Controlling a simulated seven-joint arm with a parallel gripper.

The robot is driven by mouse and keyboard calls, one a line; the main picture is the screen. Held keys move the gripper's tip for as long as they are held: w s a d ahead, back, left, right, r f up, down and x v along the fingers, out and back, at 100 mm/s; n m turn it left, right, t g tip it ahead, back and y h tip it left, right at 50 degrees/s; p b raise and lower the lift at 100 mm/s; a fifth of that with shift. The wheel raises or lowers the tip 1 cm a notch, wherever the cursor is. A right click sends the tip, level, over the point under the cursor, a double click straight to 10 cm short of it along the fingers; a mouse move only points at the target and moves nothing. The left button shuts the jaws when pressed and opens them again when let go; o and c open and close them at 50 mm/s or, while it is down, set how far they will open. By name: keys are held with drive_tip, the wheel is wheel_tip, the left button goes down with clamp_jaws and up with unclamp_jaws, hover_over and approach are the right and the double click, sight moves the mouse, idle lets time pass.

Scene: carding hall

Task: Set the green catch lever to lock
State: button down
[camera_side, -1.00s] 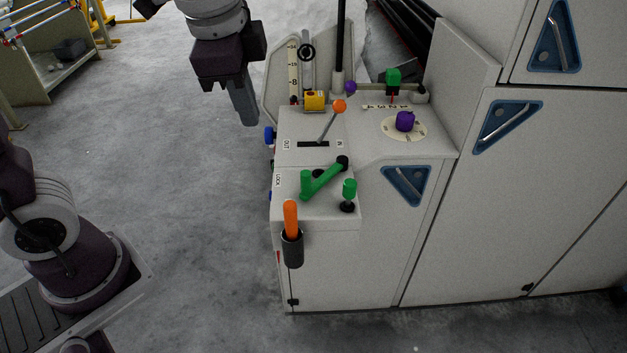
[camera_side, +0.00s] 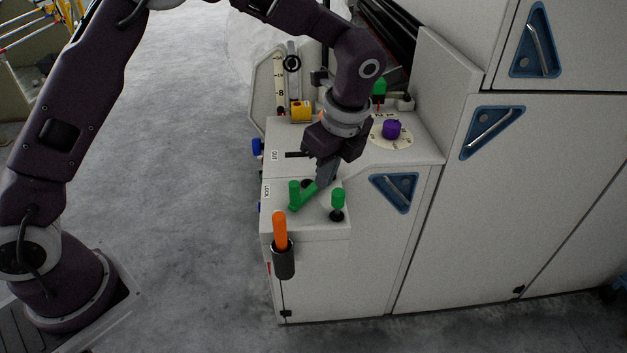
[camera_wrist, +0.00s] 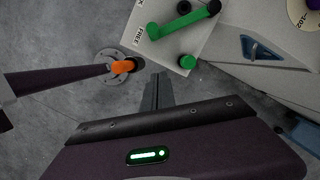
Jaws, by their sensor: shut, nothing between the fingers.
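The green catch lever (camera_side: 308,195) lies on the cabinet's lower front ledge. Its upright green end is at the left by the LOCK label (camera_side: 266,190), and its arm slants back and right. In the wrist view the lever (camera_wrist: 180,37) ends in a black knob (camera_wrist: 214,7), and the FREE label (camera_wrist: 138,36) is beside its green end. My gripper (camera_side: 323,182) is shut and empty, pointing down over the lever's right part, hiding the black knob in the side view. In the wrist view its fingers (camera_wrist: 157,91) appear apart from the lever. I cannot tell about contact.
A separate green knob (camera_side: 338,198) stands right of the lever. An orange handle (camera_side: 280,231) in a black holder is at the front. A purple knob (camera_side: 391,129) sits on a dial behind my gripper. A yellow block (camera_side: 301,111) is at the back left.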

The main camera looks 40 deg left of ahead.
sight(294, 195)
drive_tip(key=a+f, duration=0.1)
drive_tip(key=f, duration=0.1)
drive_tip(key=a+f, duration=0.2)
drive_tip(key=f, duration=0.1)
drive_tip(key=a+f, duration=0.2)
drive_tip(key=f, duration=0.1)
drive_tip(key=shift+w+a+f, duration=0.1)
drive_tip(key=shift+w, duration=0.15)
drive_tip(key=shift+a, duration=0.45)
drive_tip(key=shift+a, duration=0.1)
drive_tip(key=shift+s+a+m, duration=0.2)
drive_tip(key=shift+a+m, duration=0.5)
drive_tip(key=shift+a, duration=0.1)
drive_tip(key=a+m, duration=0.2)
drive_tip(key=a, duration=0.1)
drive_tip(key=w+a+m+t, duration=0.1)
drive_tip(key=a+m, duration=0.2)
drive_tip(key=a, duration=0.1)
drive_tip(key=a+m+t+h, duration=0.1)
drive_tip(key=a+m, duration=0.1)
drive_tip(key=a, duration=0.1)
drive_tip(key=shift+w+a+m, duration=0.15)
drive_tip(key=shift+w+m, duration=0.15)
drive_tip(key=shift+w, duration=0.1)
drive_tip(key=shift+w+a, duration=0.5)
drive_tip(key=shift+a, duration=0.25)
